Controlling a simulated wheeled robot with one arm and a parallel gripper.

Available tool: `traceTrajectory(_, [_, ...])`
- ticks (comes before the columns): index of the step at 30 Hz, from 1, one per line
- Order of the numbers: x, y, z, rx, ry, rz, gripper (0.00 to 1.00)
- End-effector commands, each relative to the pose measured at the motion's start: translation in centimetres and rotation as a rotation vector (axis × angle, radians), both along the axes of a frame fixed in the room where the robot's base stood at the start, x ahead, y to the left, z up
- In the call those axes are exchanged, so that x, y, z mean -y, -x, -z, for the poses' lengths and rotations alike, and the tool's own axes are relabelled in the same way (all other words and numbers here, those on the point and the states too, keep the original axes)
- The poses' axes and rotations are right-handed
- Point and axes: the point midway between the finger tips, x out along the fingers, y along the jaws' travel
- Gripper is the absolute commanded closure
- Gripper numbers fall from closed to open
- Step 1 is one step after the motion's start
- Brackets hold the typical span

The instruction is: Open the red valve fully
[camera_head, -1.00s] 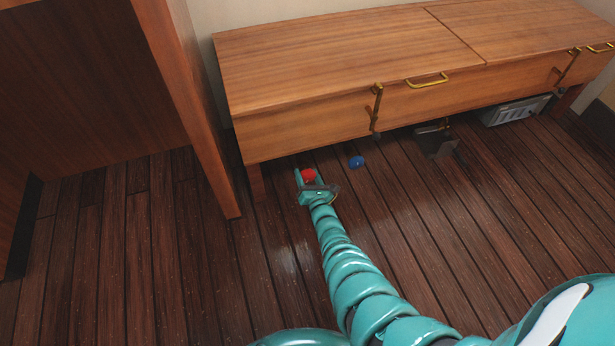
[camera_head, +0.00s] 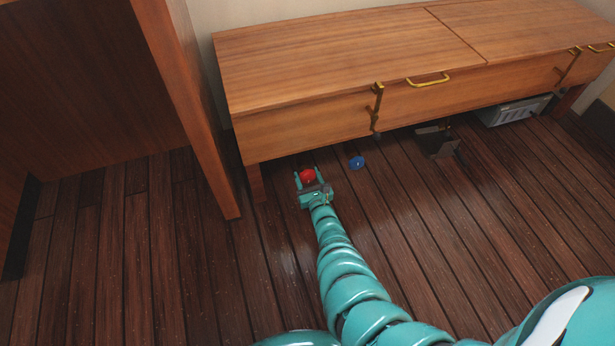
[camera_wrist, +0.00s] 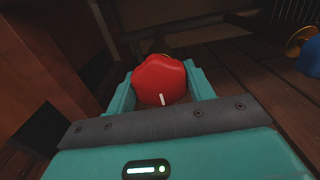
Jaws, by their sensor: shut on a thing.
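The red valve (camera_head: 307,175) sits low by the floor, just in front of the wooden bench. In the wrist view its lobed red knob (camera_wrist: 160,78) shows a white mark on the near side, pointing toward me and tilted slightly. My gripper (camera_head: 309,180) is around the knob, with one teal finger on each side; in the wrist view the fingers (camera_wrist: 162,88) are shut on it. The valve's stem and base are mostly hidden behind the knob.
A blue valve (camera_head: 357,162) stands to the right of the red one. A dark pedal-like object (camera_head: 437,141) and a grey crate (camera_head: 514,110) are under the bench (camera_head: 300,128). A wooden panel (camera_head: 187,110) stands at left. The floor in front is clear.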

Motion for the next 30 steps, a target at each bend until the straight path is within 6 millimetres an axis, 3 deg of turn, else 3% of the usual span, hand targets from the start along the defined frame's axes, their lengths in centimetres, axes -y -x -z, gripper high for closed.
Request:
traceTrajectory(6, [0.1, 0.1, 0.1, -0.003, 0.002, 0.0, 0.7])
traceTrajectory(7, [0.1, 0.1, 0.1, -0.003, 0.002, 0.0, 0.46])
traceTrajectory(10, [0.1, 0.0, 0.1, -0.002, 0.002, 0.0, 0.26])
traceTrajectory(22, [0.2, 0.5, -0.2, -0.001, 0.0, -0.001, 0.26])
traceTrajectory(30, [1.4, 4.3, -0.7, -0.002, 0.0, -0.001, 0.26])
